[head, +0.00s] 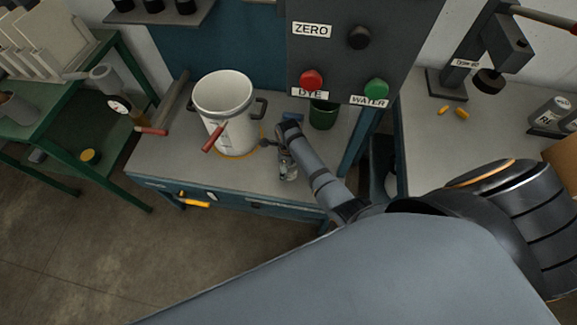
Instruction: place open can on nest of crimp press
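A dark green round container (322,114), possibly the open can, stands on the workbench under the grey control box; its upper part is partly hidden. A black press (486,50) with a red-handled lever, apparently the crimp press, stands on the right bench at the upper right. Its label is too small to read, and I cannot make out its nest. My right arm reaches in from the lower right to the workbench. My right gripper (287,166) is small and low over the bench, left of the green container; its fingers are not clear. My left gripper is not in view.
A white pot (223,110) with a red-handled tool stands left of my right gripper. The control box (345,45) has red and green buttons. Small orange pieces (461,113) and a bottle (553,115) are on the right bench. A green bench (118,150) stands left.

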